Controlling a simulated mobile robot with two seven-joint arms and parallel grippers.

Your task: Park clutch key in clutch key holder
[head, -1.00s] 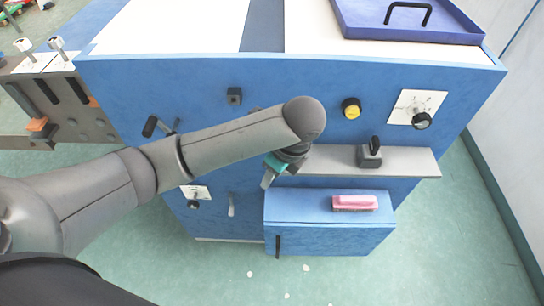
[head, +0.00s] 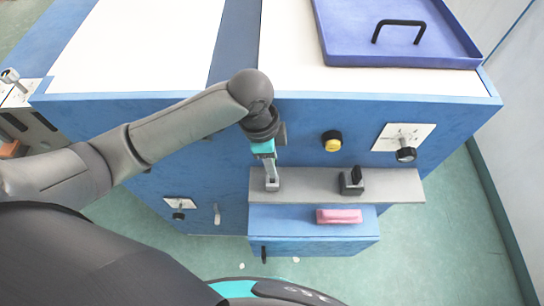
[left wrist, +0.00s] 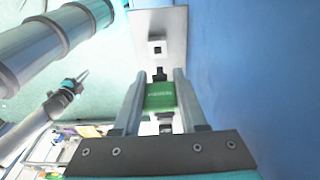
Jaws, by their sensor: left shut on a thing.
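My left gripper (head: 270,172) points down over the left end of the grey shelf (head: 310,188). In the left wrist view its two fingers (left wrist: 160,98) are shut on the green clutch key (left wrist: 160,96), whose dark narrow end points away toward the shelf. Beyond it, a small square block with a dark opening, which looks like the clutch key holder (left wrist: 157,47), stands on the shelf. The key appears apart from this block. In the head view the key is mostly hidden by the fingers. My right gripper (left wrist: 80,80) shows small in the left wrist view; its opening is unclear.
A dark grey block (head: 352,183) with a black upright part stands farther right on the shelf. A pink item (head: 339,216) lies on the blue box below. A yellow knob (head: 331,141) and a dial (head: 404,142) are on the blue front. A blue tray (head: 400,50) sits on top.

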